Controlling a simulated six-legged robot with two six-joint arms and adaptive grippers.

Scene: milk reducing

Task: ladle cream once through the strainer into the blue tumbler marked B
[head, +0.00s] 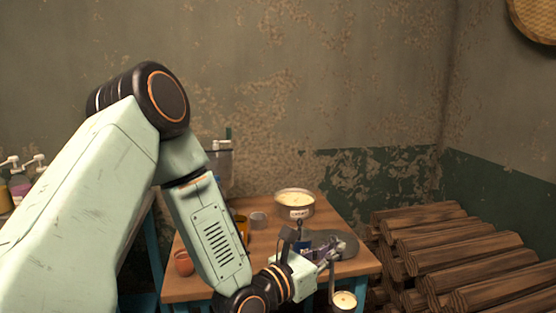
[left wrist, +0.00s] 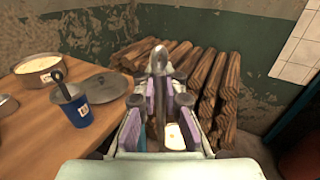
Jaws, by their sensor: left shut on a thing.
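My left gripper (head: 322,256) is shut on the ladle (head: 344,300), whose bowl holds pale cream and hangs low beyond the table's right edge. In the left wrist view, the ladle (left wrist: 160,60) stands between the fingers (left wrist: 163,110), its handle end upward. The blue tumbler (left wrist: 78,114) stands on the table left of the gripper, with a light label whose letter I cannot read. A dark strainer (left wrist: 59,82) appears to rest in its mouth, handle up. In the head view, the gripper partly hides the tumbler (head: 304,246). The labelled cream pot (head: 295,206) stands behind. My right gripper is not in view.
A grey round lid (left wrist: 110,86) lies on the table beside the tumbler. An orange mug (head: 242,228), a small clear cup (head: 259,220) and a terracotta cup (head: 183,263) stand on the left. Stacked logs (head: 450,245) fill the floor right of the table.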

